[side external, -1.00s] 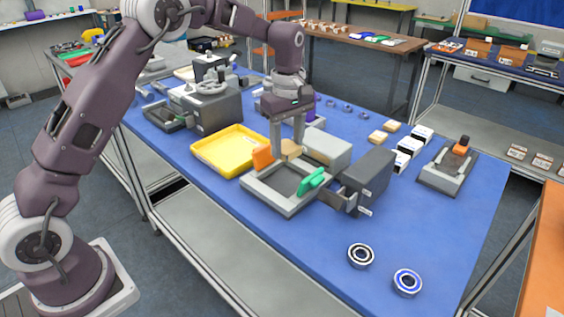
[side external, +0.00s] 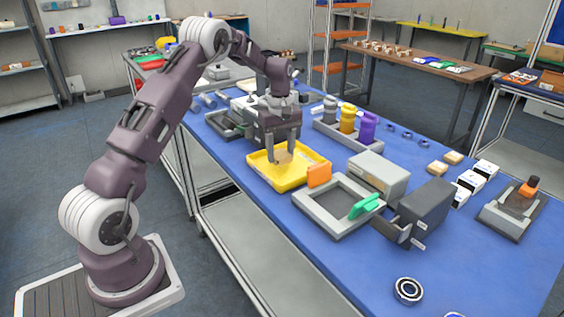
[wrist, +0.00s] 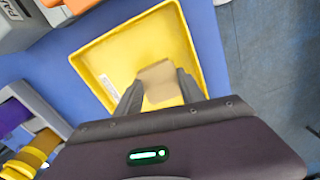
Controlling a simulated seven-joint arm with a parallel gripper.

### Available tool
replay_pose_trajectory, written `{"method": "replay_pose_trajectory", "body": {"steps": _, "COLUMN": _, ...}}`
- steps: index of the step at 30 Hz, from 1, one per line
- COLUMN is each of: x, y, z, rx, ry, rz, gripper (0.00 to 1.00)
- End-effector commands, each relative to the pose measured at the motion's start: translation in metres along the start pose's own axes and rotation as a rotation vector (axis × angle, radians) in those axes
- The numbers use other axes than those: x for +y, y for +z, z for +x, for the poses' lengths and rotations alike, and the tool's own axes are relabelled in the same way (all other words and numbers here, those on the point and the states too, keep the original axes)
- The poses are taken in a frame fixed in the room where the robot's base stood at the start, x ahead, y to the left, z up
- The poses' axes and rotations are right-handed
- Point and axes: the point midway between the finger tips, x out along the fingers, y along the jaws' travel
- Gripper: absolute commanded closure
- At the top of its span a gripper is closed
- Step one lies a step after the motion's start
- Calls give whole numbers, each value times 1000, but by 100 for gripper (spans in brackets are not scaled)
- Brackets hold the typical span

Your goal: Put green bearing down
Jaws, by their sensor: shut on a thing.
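My gripper (side external: 281,157) is shut on a small tan block (wrist: 160,84), one finger on each side of it. It holds the block over the yellow tray (side external: 312,172), which also shows in the wrist view (wrist: 98,57). I cannot tell whether the block touches the tray floor. No green bearing can be made out; what is held looks like a plain tan box. A dark-centred ring bearing (side external: 408,290) lies on the blue table at the front, and another is cut off by the bottom edge.
A grey frame fixture (side external: 316,212) with an orange block (side external: 318,174) and a green handle (side external: 364,206) stands right of the tray. A grey box (side external: 378,176) and a dark scanner-like box (side external: 424,208) are beside it.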

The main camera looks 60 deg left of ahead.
Motion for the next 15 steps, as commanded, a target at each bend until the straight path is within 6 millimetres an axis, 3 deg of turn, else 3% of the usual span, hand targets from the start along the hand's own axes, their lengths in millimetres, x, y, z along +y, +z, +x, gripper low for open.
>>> {"method": "replay_pose_trajectory", "body": {"steps": 5, "x": -1, "y": 0, "z": 31, "rx": -1, "ry": -3, "rz": -1, "gripper": 100}}
{"method": "replay_pose_trajectory", "body": {"steps": 15, "x": 0, "y": 0, "z": 35, "rx": 0, "ry": -1, "rz": -1, "gripper": 100}}
